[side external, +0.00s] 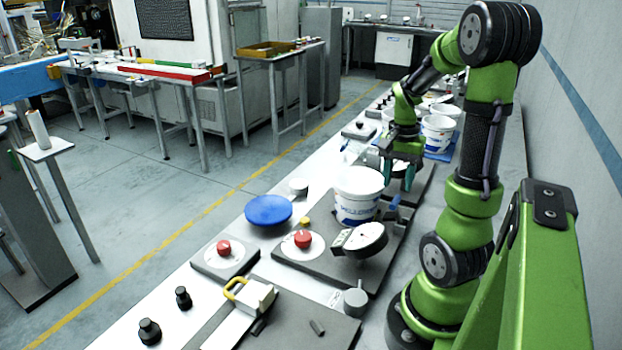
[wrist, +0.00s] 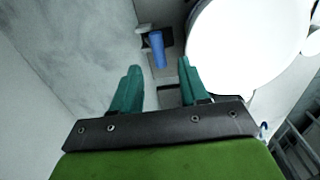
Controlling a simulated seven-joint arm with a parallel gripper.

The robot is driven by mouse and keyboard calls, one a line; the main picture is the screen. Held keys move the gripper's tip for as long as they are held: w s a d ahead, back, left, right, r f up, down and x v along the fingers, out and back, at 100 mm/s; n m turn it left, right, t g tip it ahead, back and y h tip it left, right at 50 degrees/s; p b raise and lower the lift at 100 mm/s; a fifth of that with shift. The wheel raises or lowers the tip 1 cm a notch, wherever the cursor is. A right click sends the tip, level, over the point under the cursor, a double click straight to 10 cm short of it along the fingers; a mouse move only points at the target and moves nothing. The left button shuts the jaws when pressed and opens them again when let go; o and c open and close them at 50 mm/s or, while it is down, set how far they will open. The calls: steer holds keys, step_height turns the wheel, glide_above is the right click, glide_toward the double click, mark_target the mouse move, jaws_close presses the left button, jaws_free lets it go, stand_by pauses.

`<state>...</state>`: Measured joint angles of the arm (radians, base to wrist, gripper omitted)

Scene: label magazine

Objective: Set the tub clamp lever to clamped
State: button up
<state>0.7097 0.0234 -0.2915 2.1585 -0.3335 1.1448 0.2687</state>
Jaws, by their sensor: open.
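The tub clamp lever (side external: 394,202) has a blue handle and stands just right of the white tub (side external: 357,208) in the side external view. In the wrist view the blue lever (wrist: 157,49) lies ahead of the fingertips, between their lines, on a dark mount. The tub (wrist: 245,45) fills the upper right there as a bright white round. My gripper (side external: 399,177) has teal fingers, open and empty, behind and above the lever. In the wrist view my gripper (wrist: 159,72) is apart from the lever; the right finger is close to the tub's rim in the picture.
A round white dial gauge (side external: 360,240) stands in front of the tub. Red knobs (side external: 303,240) and a blue disc (side external: 268,209) lie to the left. More white tubs (side external: 438,132) stand behind my gripper. A wall (side external: 575,110) runs along the right.

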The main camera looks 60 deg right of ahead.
mark_target(396, 200)
step_height(396, 200, up, 13)
steer(key=shift+w+f, duration=0.2)
steer(key=s+a+f+t, duration=0.1)
steer(key=s+t, duration=0.2)
steer(key=s, duration=0.2)
steer(key=x, duration=1.6)
steer(key=shift+w+f, duration=0.1)
steer(key=shift+f, duration=0.1)
jaws_close()
